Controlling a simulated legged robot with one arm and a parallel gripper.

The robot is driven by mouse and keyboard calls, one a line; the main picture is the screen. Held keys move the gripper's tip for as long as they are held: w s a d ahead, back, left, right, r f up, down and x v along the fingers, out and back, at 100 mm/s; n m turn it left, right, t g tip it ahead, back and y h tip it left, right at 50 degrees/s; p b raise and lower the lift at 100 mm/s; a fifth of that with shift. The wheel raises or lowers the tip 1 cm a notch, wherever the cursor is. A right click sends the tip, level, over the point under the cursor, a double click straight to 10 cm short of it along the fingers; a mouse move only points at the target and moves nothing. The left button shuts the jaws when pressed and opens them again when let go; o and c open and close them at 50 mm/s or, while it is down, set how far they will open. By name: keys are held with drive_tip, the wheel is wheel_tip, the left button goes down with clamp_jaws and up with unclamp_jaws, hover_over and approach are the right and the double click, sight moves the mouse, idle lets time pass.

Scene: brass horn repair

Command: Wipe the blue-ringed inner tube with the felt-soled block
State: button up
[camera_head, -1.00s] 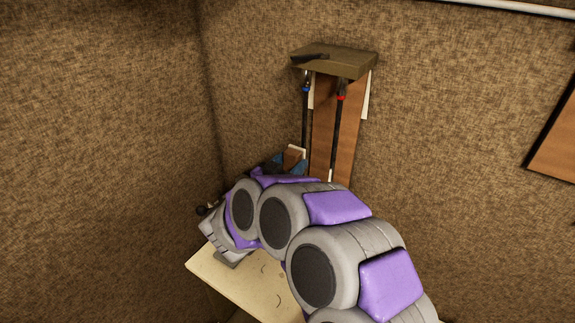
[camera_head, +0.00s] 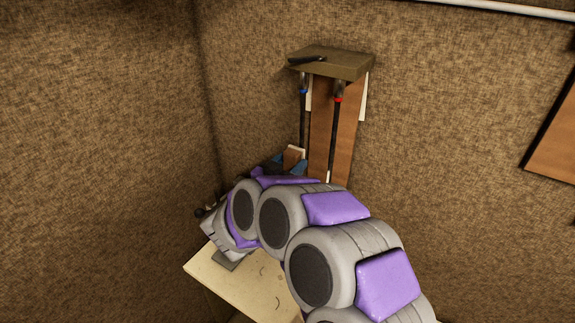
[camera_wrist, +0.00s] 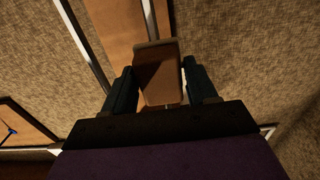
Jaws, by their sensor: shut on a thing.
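The blue-ringed tube (camera_head: 302,115) hangs upright as a dark rod below a shelf on the wall, with its blue ring near the top. A red-ringed tube (camera_head: 335,130) hangs to its right. My gripper (camera_wrist: 160,78) is shut on the felt-soled block (camera_wrist: 158,85), a brown block with a paler far edge, held between two dark blue fingers. In the head view the block (camera_head: 291,160) is by the lower end of the blue-ringed tube; I cannot tell whether they touch. My arm hides much of the area below.
A brown board (camera_head: 322,150) stands behind the tubes under the shelf (camera_head: 335,63), which bears a dark tool (camera_head: 308,60). A pale tabletop (camera_head: 245,285) lies below my arm. Another wooden panel (camera_head: 555,150) hangs at the right. The wall between is clear.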

sight(292, 152)
drive_tip(key=shift+w+d, duration=0.25)
drive_tip(key=shift+w, duration=0.15)
drive_tip(key=shift+r, duration=2.05)
drive_tip(key=shift+f+b, duration=0.65)
drive_tip(key=shift+f, duration=1.4)
drive_tip(key=shift+p+v, duration=0.65)
drive_tip(key=shift+v, duration=2.15)
drive_tip(key=shift+a, duration=0.15)
